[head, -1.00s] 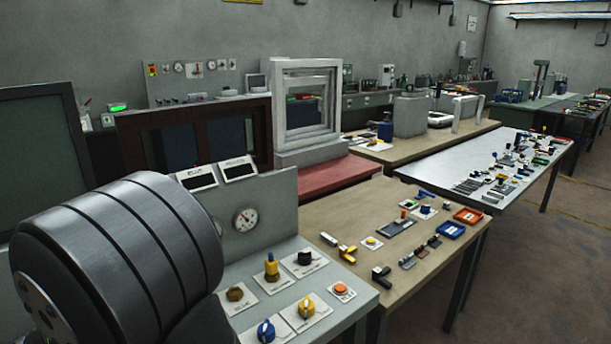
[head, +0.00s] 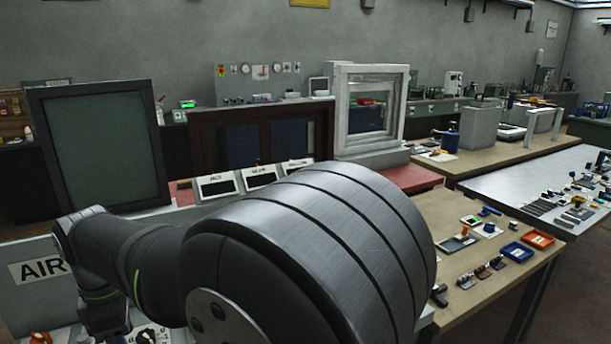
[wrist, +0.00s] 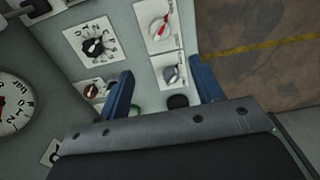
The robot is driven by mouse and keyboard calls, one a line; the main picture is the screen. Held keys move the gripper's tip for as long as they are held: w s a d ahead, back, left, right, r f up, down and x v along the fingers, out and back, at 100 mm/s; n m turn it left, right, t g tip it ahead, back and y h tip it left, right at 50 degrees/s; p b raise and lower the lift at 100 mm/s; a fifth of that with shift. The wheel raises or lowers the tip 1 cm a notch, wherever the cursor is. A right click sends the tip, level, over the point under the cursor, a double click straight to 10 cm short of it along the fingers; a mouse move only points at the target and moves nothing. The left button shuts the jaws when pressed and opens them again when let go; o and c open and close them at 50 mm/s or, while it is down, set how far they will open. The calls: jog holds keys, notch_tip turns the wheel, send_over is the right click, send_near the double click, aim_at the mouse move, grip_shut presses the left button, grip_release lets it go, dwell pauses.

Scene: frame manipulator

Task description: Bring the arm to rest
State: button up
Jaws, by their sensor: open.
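My gripper (wrist: 164,82) is open in the wrist view, with two blue fingers apart and nothing held between them. Beyond the fingertips lies a light grey panel (wrist: 70,15) with knobs on white plates. A black knob (wrist: 93,47) is left of the fingers. A white knob with a red mark (wrist: 160,27) and a grey knob (wrist: 170,75) show between and beyond them. I cannot tell how far the fingers are from the panel. In the head view my arm fills the lower middle; the gripper is not seen there.
A round gauge (wrist: 12,105) is at the left of the wrist view; brown floor (wrist: 265,70) is at its right. A wooden bench (head: 425,215) holds orange and blue trays (head: 537,239) at the right.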

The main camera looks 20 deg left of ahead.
notch_tip(320, 180, down, 17)
jog(key=shift+f, duration=0.1)
jog(key=shift+r+m, duration=0.2)
jog(key=shift+m, duration=0.7)
jog(key=m, duration=1)
jog(key=shift+m, duration=2.1)
